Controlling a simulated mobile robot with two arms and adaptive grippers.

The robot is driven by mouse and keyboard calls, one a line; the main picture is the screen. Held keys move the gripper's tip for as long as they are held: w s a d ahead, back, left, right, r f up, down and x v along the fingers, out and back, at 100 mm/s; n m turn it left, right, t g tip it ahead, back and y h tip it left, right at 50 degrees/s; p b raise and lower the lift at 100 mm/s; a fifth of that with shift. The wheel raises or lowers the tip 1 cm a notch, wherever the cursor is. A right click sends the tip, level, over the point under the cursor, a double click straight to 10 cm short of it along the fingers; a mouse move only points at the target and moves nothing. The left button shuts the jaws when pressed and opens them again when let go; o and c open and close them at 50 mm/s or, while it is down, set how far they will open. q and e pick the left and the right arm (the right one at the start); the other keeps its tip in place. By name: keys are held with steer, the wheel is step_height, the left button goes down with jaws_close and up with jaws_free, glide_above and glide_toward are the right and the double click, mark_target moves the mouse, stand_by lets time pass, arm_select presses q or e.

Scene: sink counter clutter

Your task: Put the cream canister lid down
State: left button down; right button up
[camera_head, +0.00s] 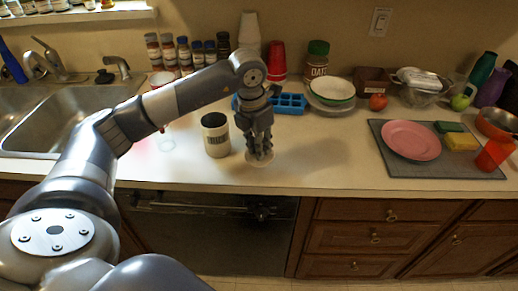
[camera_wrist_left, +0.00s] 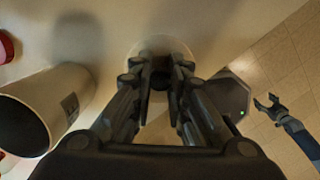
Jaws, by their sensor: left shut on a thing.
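The cream canister (camera_head: 216,140) stands upright on the counter, left of my left gripper (camera_head: 260,154). Its dark open mouth faces the camera in the left wrist view, where the canister (camera_wrist_left: 68,92) is at the left. The round cream lid (camera_head: 261,161) is under my left fingertips, near the counter's front edge. In the left wrist view the fingers (camera_wrist_left: 161,72) are closed on the middle of the lid (camera_wrist_left: 160,42), partly hiding it. I cannot tell whether the lid touches the counter. My right gripper (camera_wrist_left: 268,103) appears small and open at the right of the wrist view, away from the lid.
A blue tray (camera_head: 291,103) and stacked bowls (camera_head: 331,92) are behind the gripper. A grey mat (camera_head: 393,160) with a pink plate (camera_head: 410,140) lies to the right. Spice jars (camera_head: 184,52) and the sink (camera_head: 75,112) are left. Counter between gripper and mat is clear.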

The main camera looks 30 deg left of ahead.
arm_select(q)
steer(key=shift+w+a, duration=0.2)
step_height(320, 180, down, 3)
steer(key=shift+p, duration=0.7)
steer(key=shift+f, duration=0.25)
steer(key=shift+f, duration=0.1)
steer(key=shift+f, duration=0.15)
steer(key=c, duration=1.6)
jaws_free()
steer(key=shift+o, duration=0.2)
